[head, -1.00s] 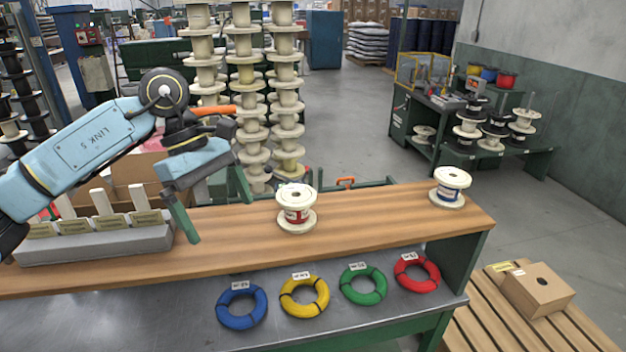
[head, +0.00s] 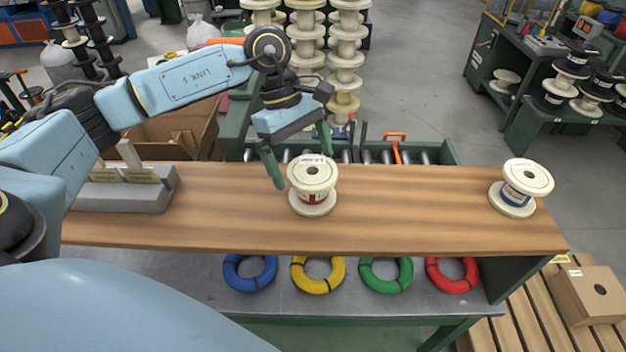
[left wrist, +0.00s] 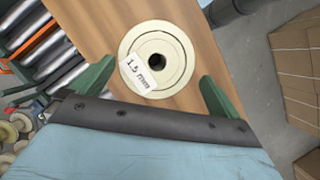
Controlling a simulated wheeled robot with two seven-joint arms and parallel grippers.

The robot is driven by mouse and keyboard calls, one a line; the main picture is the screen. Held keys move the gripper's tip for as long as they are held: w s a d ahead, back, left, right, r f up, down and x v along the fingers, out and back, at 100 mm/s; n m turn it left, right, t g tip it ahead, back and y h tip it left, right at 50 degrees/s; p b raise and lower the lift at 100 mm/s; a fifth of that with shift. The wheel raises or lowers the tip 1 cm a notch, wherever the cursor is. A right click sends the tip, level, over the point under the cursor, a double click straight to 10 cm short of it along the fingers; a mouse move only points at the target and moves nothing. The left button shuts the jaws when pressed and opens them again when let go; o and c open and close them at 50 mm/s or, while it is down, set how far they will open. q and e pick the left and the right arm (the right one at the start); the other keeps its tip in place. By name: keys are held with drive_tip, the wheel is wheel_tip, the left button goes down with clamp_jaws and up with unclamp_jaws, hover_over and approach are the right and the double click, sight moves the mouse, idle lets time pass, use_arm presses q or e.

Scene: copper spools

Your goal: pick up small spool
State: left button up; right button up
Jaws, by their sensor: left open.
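A small cream spool with a red label (head: 313,184) stands upright on the wooden shelf (head: 420,215). Another cream spool with a blue label (head: 521,187) stands at the shelf's right end. My left gripper (head: 300,166) is open, with its green fingers at the back and left of the red-labelled spool. In the left wrist view the red-labelled spool (left wrist: 177,72) shows from above with a "1.5 mm" tag, just ahead of the open fingers (left wrist: 153,85). Nothing is between the fingertips that I can clearly see held. My right gripper is not in view.
A grey block with card slots (head: 125,196) stands at the shelf's left. Blue, yellow, green and red wire coils (head: 318,287) lie on the metal bench below. Tall spool stacks (head: 346,60) stand behind a roller conveyor (head: 430,157). The shelf between the two spools is clear.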

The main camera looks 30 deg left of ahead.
sight(314, 179)
use_arm(q)
drive_tip(key=shift+d+f+p, duration=0.35)
drive_tip(key=shift+d+f, duration=0.05)
drive_tip(key=shift+f, duration=0.1)
drive_tip(key=x, duration=0.1)
drive_tip(key=p+x, duration=0.1)
drive_tip(key=x, duration=0.1)
drive_tip(key=shift+w+d+f, duration=0.15)
drive_tip(key=shift+d, duration=0.2)
drive_tip(key=shift+d+f+p, duration=0.15)
drive_tip(key=shift+f+p, duration=0.15)
drive_tip(key=shift+f, duration=0.1)
drive_tip(key=c, duration=1)
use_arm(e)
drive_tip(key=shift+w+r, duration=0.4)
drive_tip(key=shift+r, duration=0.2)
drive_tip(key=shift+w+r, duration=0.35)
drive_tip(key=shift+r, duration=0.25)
